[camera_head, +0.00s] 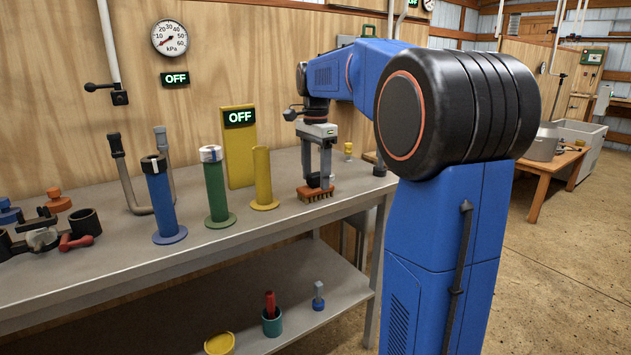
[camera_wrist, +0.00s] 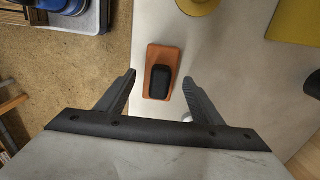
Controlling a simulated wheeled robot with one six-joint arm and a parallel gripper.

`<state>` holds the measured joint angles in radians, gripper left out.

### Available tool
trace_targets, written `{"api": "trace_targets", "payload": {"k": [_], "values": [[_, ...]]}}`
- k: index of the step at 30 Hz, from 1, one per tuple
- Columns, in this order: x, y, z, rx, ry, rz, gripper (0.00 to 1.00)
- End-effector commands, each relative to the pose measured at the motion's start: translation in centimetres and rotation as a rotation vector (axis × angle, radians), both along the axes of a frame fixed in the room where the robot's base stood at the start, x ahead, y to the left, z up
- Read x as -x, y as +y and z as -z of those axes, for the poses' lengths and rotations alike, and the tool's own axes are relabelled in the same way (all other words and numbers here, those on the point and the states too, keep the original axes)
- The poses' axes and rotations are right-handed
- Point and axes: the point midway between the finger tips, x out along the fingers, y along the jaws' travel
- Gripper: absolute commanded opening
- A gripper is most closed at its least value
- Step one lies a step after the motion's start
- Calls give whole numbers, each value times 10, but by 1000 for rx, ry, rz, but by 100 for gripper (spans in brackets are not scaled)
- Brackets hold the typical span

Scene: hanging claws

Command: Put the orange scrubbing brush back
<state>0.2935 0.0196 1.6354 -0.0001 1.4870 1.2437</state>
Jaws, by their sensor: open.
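The orange scrubbing brush (camera_head: 316,194) sits bristles down on the grey workbench near its right front edge. It has a black grip on top. In the wrist view the brush (camera_wrist: 152,56) lies between and slightly beyond my fingertips. My gripper (camera_head: 318,182) points down over the brush, its fingers open around the black grip. In the wrist view my gripper (camera_wrist: 159,76) shows a gap between each finger and the brush. I cannot tell exactly how far the fingertips are above the benchtop.
A yellow post (camera_head: 262,176), a green post (camera_head: 215,188) and a blue post (camera_head: 161,200) stand left of the brush. A yellow OFF panel (camera_head: 239,160) stands behind. Several small parts crowd the left end. A small yellow piece (camera_head: 348,150) stands behind right.

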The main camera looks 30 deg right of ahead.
Motion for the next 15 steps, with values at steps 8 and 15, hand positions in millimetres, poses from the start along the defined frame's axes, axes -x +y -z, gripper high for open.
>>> {"api": "trace_targets", "payload": {"k": [8, 15], "values": [[-1, 0, -55, 1, -3, 0, 61], [-1, 0, -89, 1, -1, 0, 61]]}}
